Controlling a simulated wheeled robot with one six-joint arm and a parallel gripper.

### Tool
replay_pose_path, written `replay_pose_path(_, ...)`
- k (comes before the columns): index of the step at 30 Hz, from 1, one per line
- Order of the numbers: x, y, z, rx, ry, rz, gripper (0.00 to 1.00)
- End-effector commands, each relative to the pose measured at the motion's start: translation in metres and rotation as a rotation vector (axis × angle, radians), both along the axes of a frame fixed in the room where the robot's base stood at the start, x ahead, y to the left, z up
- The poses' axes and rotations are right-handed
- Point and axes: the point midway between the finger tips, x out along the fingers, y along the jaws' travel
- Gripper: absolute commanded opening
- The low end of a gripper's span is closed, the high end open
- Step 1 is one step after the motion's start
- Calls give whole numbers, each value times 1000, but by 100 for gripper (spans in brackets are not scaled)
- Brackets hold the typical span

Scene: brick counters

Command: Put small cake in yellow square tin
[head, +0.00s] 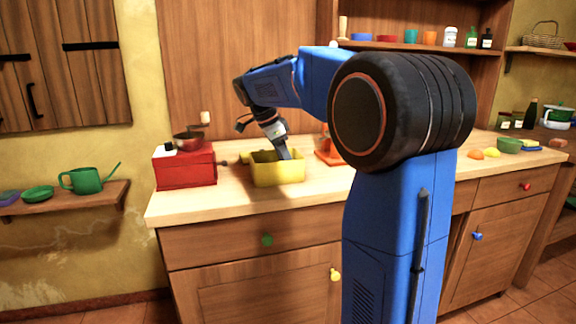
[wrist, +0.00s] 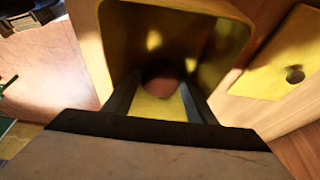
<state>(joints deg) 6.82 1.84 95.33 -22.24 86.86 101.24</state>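The yellow square tin (head: 278,172) stands open on the wooden counter, right of the red box. In the wrist view its yellow wall (wrist: 106,45) surrounds my fingers. My gripper (head: 285,155) points down into the tin, with its tips hidden behind the front wall. In the wrist view my gripper's fingertips (wrist: 161,80) are apart inside the tin. A small round brown thing, which looks like the small cake (wrist: 162,73), shows between the tips. I cannot tell whether the fingers touch it.
A flat yellow piece with a hole (wrist: 294,75) lies beside the tin. A red box (head: 185,168) with a pan (head: 187,141) on it stands to the left. An orange thing (head: 328,157) is close on the right. The counter front (head: 210,206) is clear.

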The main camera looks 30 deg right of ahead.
Motion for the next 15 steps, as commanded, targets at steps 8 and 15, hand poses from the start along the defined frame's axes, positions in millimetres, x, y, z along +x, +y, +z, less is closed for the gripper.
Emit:
replay_pose_path(8, 2, 5, 15, -1, -3, 1, 51)
replay_pose_path(15, 7, 22, 57, 0, -3, 2, 51)
